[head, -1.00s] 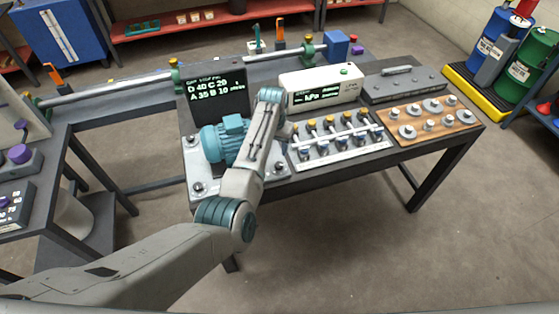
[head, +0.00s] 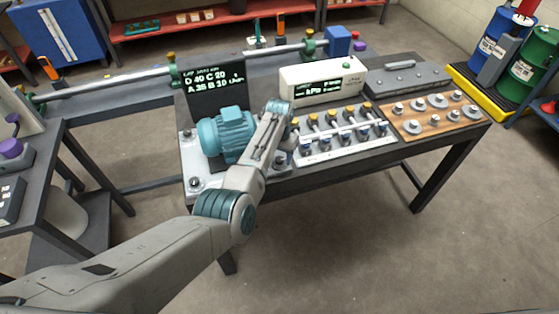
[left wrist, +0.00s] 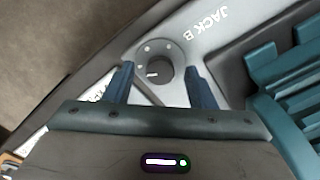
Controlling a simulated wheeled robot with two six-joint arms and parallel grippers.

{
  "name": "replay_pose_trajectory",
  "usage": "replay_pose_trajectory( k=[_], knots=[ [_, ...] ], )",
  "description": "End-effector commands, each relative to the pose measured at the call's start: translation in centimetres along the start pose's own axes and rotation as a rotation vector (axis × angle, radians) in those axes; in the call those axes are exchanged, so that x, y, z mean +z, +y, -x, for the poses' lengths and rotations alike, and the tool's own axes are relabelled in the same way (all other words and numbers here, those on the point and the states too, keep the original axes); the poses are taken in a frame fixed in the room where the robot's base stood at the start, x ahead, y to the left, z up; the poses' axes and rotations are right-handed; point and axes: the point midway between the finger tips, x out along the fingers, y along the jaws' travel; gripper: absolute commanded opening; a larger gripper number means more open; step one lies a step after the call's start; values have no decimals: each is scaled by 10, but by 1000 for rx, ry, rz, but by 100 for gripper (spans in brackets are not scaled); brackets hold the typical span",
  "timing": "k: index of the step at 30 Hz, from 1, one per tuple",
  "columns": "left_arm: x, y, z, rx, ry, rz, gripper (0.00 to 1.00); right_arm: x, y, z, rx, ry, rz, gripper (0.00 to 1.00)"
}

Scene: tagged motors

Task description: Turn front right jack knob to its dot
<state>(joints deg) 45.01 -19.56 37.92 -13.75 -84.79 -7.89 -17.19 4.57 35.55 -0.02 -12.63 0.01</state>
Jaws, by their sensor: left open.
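The teal motor (head: 226,132) sits on a pale metal plate (head: 212,181). The front right jack knob (left wrist: 164,72) is a dark round disc with a white mark, beside the printed label JACK B. Small pale dots lie on the plate around it. My left gripper (left wrist: 160,75) is open, with one finger on each side of the knob in the picture. I cannot tell whether the fingers touch it. In the head view my left forearm and wrist hide most of the gripper and that plate corner. My right gripper is not in view.
A black display (head: 214,84) stands behind the motor. A white meter box (head: 322,84) and a rack of yellow and blue fittings (head: 345,148) are to the right. A wooden board (head: 428,124) with metal pieces lies farther right. Open floor lies in front.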

Motion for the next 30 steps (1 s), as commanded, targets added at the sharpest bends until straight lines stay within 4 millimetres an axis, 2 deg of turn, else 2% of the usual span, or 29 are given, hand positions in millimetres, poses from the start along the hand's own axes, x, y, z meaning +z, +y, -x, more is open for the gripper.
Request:
replay_pose_trajectory(
  k=[11,18,30],
  knots=[
    [0,0,-3,0,0,0,50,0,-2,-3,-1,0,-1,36],
    [0,0,-3,0,0,0,6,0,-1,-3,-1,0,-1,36],
    [0,0,-3,0,0,68,6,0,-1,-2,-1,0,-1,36]
  ],
)
